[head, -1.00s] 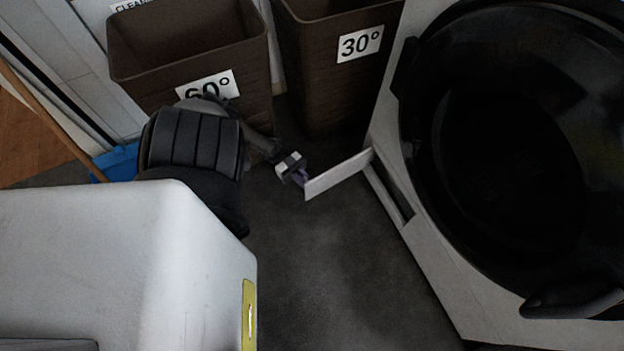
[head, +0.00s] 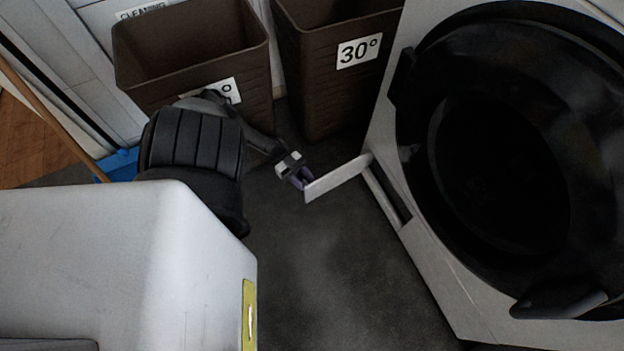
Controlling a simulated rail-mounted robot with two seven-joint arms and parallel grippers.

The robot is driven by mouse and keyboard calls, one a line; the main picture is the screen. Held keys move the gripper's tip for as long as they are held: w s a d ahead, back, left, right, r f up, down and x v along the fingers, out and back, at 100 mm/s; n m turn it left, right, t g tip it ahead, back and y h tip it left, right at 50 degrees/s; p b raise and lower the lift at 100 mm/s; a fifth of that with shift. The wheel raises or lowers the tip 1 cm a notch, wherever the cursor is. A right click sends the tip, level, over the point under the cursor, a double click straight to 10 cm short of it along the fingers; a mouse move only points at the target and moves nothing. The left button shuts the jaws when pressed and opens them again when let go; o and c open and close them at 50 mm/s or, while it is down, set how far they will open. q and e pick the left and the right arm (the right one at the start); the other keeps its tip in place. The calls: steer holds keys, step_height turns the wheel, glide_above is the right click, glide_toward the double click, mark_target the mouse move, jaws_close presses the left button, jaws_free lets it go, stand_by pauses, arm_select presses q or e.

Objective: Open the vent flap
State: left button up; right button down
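The vent flap (head: 338,180) is a thin pale panel low on the front of the white washing machine (head: 440,268). It stands swung out from the machine, hinged at its far end, and the dark narrow opening (head: 388,195) behind it shows. My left gripper (head: 303,182) is at the flap's free outer end, on its left side, touching it or very close. Its fingers are small and partly hidden by the flap, so I cannot tell whether they are open or shut. My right gripper is not in view.
The machine's large round black door (head: 500,180) fills the right. Two brown bins, one (head: 190,55) behind my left arm and one labelled 30° (head: 330,90), stand at the back. A blue dustpan-like item (head: 118,165) and a wooden stick lie left. The dark floor (head: 340,280) in front is clear.

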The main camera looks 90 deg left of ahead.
arm_select(q)
steer(key=w+d+r+p, duration=0.7)
steer(key=d+r, duration=0.1)
steer(key=d, duration=0.1)
steer(key=shift+w, duration=0.25)
steer(key=shift+c, duration=0.2)
